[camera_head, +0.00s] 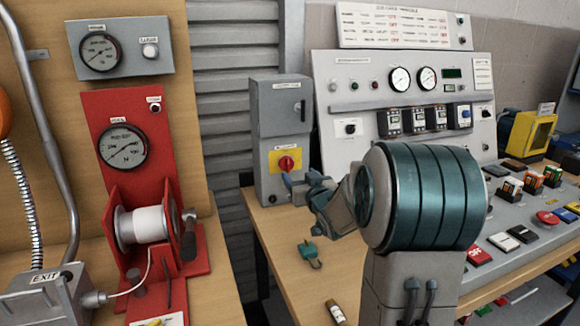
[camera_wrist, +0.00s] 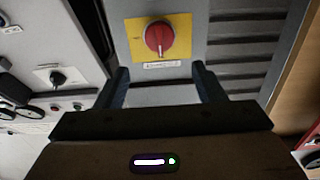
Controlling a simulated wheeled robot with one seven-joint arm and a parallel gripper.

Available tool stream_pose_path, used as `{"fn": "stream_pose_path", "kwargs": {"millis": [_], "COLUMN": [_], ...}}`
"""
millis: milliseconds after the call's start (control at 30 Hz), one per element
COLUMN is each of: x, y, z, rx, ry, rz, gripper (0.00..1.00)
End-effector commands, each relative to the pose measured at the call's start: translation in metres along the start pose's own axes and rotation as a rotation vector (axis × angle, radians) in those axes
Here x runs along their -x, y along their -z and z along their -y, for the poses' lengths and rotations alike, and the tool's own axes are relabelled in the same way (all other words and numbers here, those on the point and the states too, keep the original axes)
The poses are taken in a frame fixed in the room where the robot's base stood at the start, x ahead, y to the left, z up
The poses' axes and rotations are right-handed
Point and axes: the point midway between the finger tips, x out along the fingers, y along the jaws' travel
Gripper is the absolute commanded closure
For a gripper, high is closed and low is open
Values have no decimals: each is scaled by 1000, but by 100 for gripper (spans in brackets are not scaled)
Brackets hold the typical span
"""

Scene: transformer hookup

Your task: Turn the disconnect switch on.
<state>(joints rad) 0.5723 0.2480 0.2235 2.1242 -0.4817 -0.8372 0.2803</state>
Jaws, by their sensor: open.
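The disconnect switch is a red rotary knob (camera_head: 286,163) on a yellow plate (camera_head: 274,163), low on the front of a grey upright box (camera_head: 281,115). In the wrist view the red knob (camera_wrist: 159,38) is round with a pale pointer mark, on its yellow plate (camera_wrist: 186,27). My gripper (camera_head: 298,182) is just in front of the box, below and right of the knob in the head view. In the wrist view its two dark fingers (camera_wrist: 160,75) are apart, with nothing between them, and the knob lies beyond their tips. Contact with the box cannot be told.
A grey control panel (camera_head: 355,70) with gauges and knobs stands right of the box. A teal padlock-like piece (camera_head: 311,254) lies on the wooden bench (camera_head: 272,240). A red stand (camera_head: 122,170) with a white spool (camera_head: 142,227) is at left.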

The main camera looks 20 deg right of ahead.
Motion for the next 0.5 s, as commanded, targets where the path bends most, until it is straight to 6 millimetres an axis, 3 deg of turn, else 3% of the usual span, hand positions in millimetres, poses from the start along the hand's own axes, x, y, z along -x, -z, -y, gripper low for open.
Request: {"fn": "stream_pose_path", "kwargs": {"millis": [300,500], "x": [-60,-80], "y": [0,0], "z": [1,0], "rx": [0,-1], "ry": [2,1], "rz": [0,1], "gripper": [37,37]}}
